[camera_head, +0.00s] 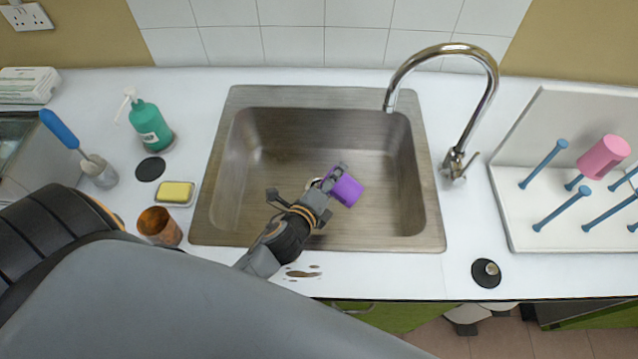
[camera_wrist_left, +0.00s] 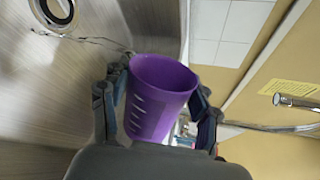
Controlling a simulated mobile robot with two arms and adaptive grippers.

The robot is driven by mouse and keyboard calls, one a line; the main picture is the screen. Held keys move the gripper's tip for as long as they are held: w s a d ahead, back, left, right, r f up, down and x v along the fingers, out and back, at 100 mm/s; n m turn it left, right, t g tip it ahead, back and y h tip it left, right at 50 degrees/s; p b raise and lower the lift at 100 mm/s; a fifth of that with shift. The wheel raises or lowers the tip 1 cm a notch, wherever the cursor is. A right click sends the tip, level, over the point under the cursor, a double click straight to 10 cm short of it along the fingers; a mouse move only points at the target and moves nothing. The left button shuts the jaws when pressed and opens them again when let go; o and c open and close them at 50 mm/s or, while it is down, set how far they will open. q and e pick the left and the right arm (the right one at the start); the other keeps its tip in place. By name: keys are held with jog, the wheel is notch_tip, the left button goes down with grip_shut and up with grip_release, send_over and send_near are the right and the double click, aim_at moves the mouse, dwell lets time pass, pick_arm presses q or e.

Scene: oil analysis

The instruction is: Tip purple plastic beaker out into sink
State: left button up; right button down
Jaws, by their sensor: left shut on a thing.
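The purple plastic beaker (camera_head: 346,189) is over the steel sink (camera_head: 208,214) in the head view, near the basin's middle. My left gripper (camera_head: 332,183) is shut on it. In the left wrist view the beaker (camera_wrist_left: 158,97) sits between the two fingers of the left gripper (camera_wrist_left: 160,112), and its open rim shows. A thin dark streak runs across the basin in that view, near the drain (camera_wrist_left: 55,12). I cannot tell what the beaker contains. My right gripper is in neither view.
The chrome faucet (camera_head: 480,100) stands at the sink's right rear. A copper-coloured cup (camera_head: 160,227), yellow sponge (camera_head: 176,192) and green soap bottle (camera_head: 150,127) stand left of the sink. A drying rack (camera_head: 520,225) with a pink beaker (camera_head: 603,157) is at right. Brown spill spots (camera_head: 303,272) lie in front.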

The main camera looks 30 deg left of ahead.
pick_arm(q)
jog(key=shift+w+a+r+n+h+p, duration=0.1)
jog(key=shift+a+r+n+h+p, duration=0.15)
jog(key=shift+a+n+p, duration=0.35)
dwell(0.3)
jog(key=shift+a+n+h+p, duration=0.1)
jog(key=shift+n+h+p, duration=0.15)
jog(key=shift+n+p, duration=0.4)
dwell(0.5)
jog(key=shift+a+r+p, duration=0.1)
jog(key=shift+r+p, duration=0.05)
jog(key=shift+p, duration=0.2)
jog(key=shift+a+r+n+h+p, duration=0.1)
jog(key=shift+n+h+p, duration=0.15)
jog(key=shift+h+p, duration=0.05)
jog(key=shift+a+n+h+p, duration=0.25)
jog(key=shift+n+h+p, duration=0.3)
jog(key=shift+n, duration=0.25)
